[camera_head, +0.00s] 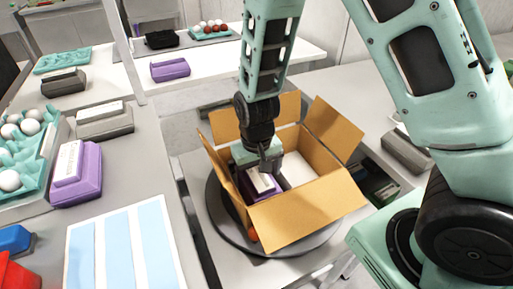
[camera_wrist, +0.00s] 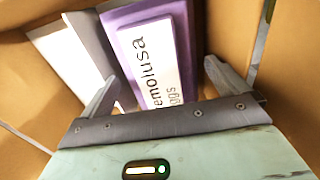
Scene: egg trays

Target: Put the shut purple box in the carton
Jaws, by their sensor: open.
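The open cardboard carton (camera_head: 306,213) stands with its flaps spread on a round dark turntable. A shut purple box (camera_head: 277,190) with a white label is inside it, near the left wall. My gripper (camera_head: 268,163) is down in the carton at this box. In the wrist view, the purple box (camera_wrist: 187,68) lies between the spread fingers of my gripper (camera_wrist: 162,72), which are open and apart from it. A grey box with a white label (camera_wrist: 88,50) lies beside it. Another shut purple box (camera_head: 88,178) sits on the left table, and one (camera_head: 170,69) on the back table.
Teal egg trays (camera_head: 45,150) with white eggs and a grey box (camera_head: 105,122) are on the left table, beside a blue-striped sheet (camera_head: 125,250). Grey boxes (camera_head: 408,150) lie at right.

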